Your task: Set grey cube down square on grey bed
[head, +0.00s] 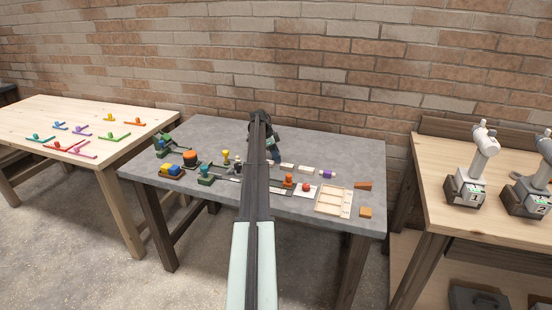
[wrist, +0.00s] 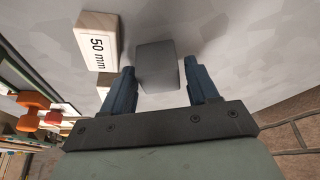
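The grey cube (wrist: 157,64) shows in the wrist view on the grey table top, just beyond and between my fingertips. My gripper (wrist: 162,72) is open, with a finger on each side of the cube and a visible gap at both sides. In the head view my gripper (head: 271,155) is low over the back middle of the grey table, partly hidden by my arm. I cannot make out the cube there. I cannot pick out a grey bed for sure in either view.
A pale block marked "50 mm" (wrist: 97,42) lies close left of the cube. An orange dumbbell-like piece (wrist: 38,110) is farther left. In the head view a wooden tray (head: 333,213) and several small coloured parts lie along the grey table (head: 215,130). A brick wall stands behind.

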